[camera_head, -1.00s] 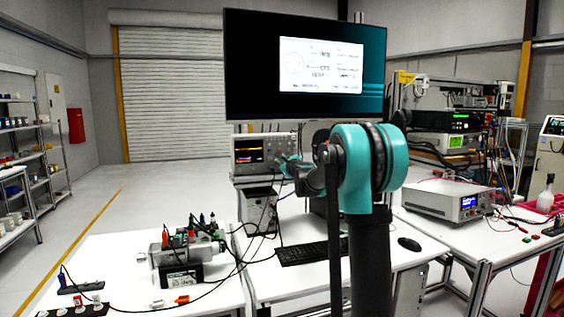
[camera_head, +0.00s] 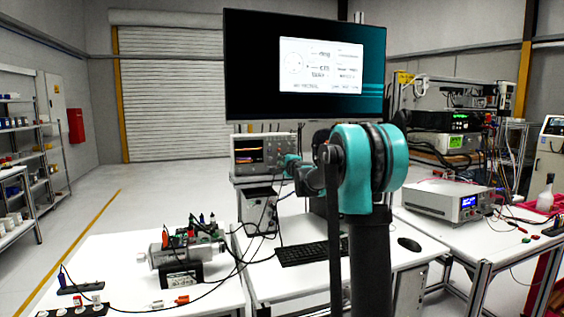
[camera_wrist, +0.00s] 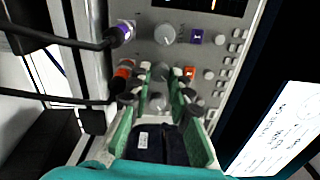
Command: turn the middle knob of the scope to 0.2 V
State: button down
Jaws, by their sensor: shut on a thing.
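The scope (camera_head: 263,136) stands on a stand at the back of the middle table, left of my arm in the head view. In the wrist view its grey front panel (camera_wrist: 212,60) fills the upper middle, with large grey knobs in a column. My gripper (camera_wrist: 160,76) has its green fingers on either side of the middle knob (camera_wrist: 160,70) and is shut on it. Another large knob (camera_wrist: 165,33) sits above it in the picture, and a third (camera_wrist: 158,102) sits between the fingers lower down. The knob's setting is too small to read.
Cables (camera_wrist: 60,38) plug into the scope beside the knobs, close to my fingers. A large monitor (camera_head: 250,100) hangs above the scope. A keyboard (camera_head: 305,253) lies on the middle table, and a motor rig (camera_head: 185,255) stands on the left table.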

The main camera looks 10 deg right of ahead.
jog(key=shift+n, duration=1)
jog(key=c, duration=1.7)
grip_release()
